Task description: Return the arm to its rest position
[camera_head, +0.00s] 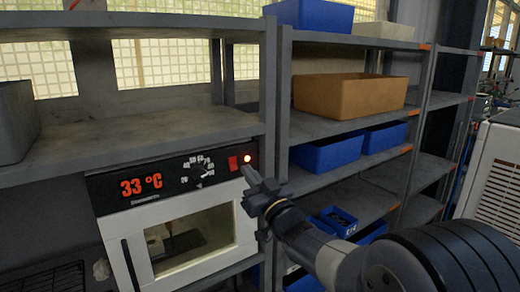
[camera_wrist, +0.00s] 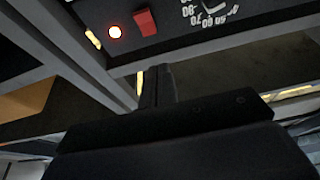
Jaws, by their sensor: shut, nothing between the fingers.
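My arm reaches in from the lower right in the head view. My gripper (camera_head: 247,172) is shut and empty, in front of the oven's control panel, just below the lit round lamp (camera_head: 247,158) and the red switch (camera_head: 233,163). In the wrist view my gripper (camera_wrist: 156,70) shows as a narrow dark shape pointing toward the panel. The lamp (camera_wrist: 115,31) and red switch (camera_wrist: 145,22) are beyond its tips. I cannot tell whether the fingertips touch the panel. The oven (camera_head: 112,235) is white with a black panel; its display reads 33 °C. Its windowed door looks closed.
A grey shelf post (camera_head: 270,90) stands close beside my gripper. The right shelves hold a brown bin (camera_head: 350,96) and several blue bins (camera_head: 328,152). A grey bin (camera_head: 15,120) sits at the far left. A white vented unit (camera_head: 495,165) stands at the right.

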